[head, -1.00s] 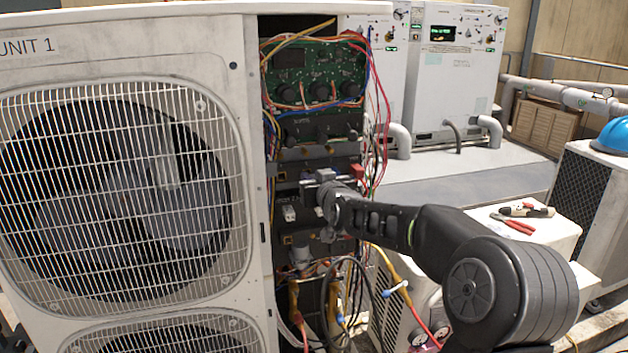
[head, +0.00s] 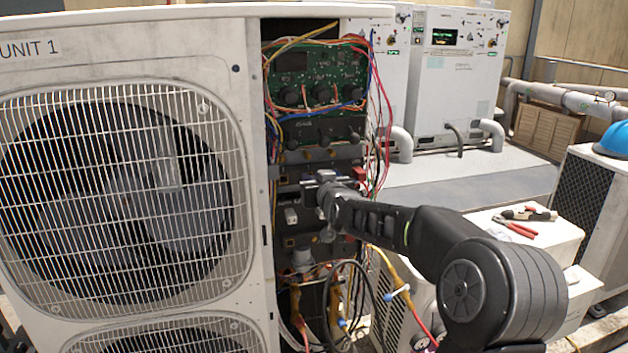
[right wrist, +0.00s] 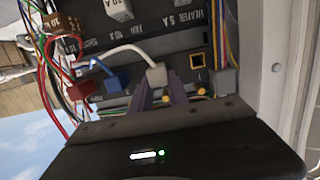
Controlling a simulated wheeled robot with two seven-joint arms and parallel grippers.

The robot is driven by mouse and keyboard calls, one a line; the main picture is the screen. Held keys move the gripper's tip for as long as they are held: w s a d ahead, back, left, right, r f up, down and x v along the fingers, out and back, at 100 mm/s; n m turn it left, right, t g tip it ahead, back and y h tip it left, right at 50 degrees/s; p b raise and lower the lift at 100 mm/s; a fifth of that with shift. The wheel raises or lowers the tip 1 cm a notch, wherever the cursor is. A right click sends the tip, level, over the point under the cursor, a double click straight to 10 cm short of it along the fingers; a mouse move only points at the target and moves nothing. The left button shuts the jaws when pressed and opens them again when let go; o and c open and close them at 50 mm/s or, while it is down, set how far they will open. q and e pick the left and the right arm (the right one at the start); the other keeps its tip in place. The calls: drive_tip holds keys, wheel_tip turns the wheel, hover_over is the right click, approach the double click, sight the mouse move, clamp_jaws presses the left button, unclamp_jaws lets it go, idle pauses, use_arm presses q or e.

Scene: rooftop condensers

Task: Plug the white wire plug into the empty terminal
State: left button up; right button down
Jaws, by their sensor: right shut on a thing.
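In the right wrist view the white wire plug (right wrist: 156,76) is between the fingertips of my right gripper (right wrist: 163,92), which is shut on it. A white wire curves from it to the left. The empty terminal (right wrist: 197,60) is a dark square socket with a yellow rim, to the right of the plug and apart from it. In the head view my right gripper (head: 322,188) is in front of the open electrical panel; the plug is hard to make out there. My left gripper is not in view.
In the right wrist view a blue plug (right wrist: 116,81) and a red plug (right wrist: 82,88) sit left of the white plug, and a grey plug (right wrist: 227,82) sits right of the terminal. Loose wires (head: 378,130) hang along the panel's right side. The fan unit's casing (head: 258,120) borders its left.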

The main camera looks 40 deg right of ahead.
drive_tip(key=shift+w+d+r, duration=0.1)
drive_tip(key=shift+w+d, duration=0.15)
drive_tip(key=shift+w, duration=0.5)
idle(0.7)
drive_tip(key=c, duration=1.2)
unclamp_jaws()
drive_tip(key=b+v, duration=0.1)
drive_tip(key=v, duration=0.6)
drive_tip(key=shift+s+a, duration=0.15)
drive_tip(key=shift+s, duration=0.15)
